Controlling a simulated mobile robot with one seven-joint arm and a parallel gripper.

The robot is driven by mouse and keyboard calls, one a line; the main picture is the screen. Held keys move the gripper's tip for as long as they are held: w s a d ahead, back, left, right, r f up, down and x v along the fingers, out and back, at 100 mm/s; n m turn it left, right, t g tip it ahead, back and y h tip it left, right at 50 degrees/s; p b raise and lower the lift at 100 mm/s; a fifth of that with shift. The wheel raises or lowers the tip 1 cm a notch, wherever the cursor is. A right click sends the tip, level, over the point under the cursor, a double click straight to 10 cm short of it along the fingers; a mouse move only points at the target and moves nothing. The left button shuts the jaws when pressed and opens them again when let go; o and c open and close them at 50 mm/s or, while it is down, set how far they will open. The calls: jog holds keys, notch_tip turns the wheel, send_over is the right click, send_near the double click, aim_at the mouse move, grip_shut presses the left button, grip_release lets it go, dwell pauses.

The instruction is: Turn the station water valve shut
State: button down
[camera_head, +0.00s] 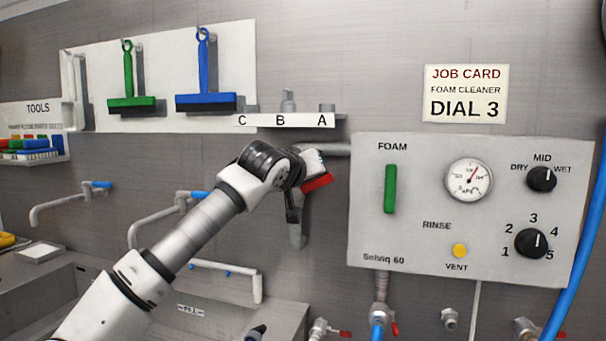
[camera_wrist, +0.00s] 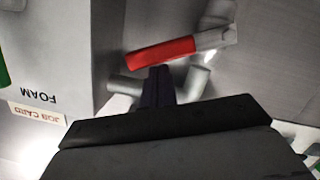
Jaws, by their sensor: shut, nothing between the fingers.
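The station water valve has a red lever (camera_head: 317,183), seen just right of my wrist in the head view. The lever lies nearly level with a slight tilt, across the downward run of the grey pipe (camera_head: 297,236). In the wrist view the red lever (camera_wrist: 160,53) and its bare metal end (camera_wrist: 215,38) show close ahead. My gripper (camera_wrist: 158,72) is shut and empty, its fingertips at or just short of the lever's side. I cannot tell whether they touch. In the head view my wrist hides the valve body and most of the fingers.
The foam panel (camera_head: 408,240) with gauge and dials stands right of the valve. A labelled shelf (camera_head: 300,121) juts out above my wrist. Other red-handled taps (camera_head: 322,330) sit low below the panel. Sinks and pipes (camera_head: 155,225) lie left.

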jog(key=shift+s+d+f+m+y+b, duration=0.1)
jog(key=shift+d+f+m+y+b, duration=0.1)
jog(key=shift+d+f+m+b, duration=0.2)
jog(key=shift+s+d+f+m+y+b, duration=0.1)
jog(key=shift+d+f+m+y+b, duration=0.15)
jog(key=shift+f+m, duration=0.25)
jog(key=shift+s+d+f+b, duration=0.1)
jog(key=shift+d+f+b, duration=0.3)
jog(key=shift+f+b, duration=0.3)
jog(key=shift+f, duration=0.1)
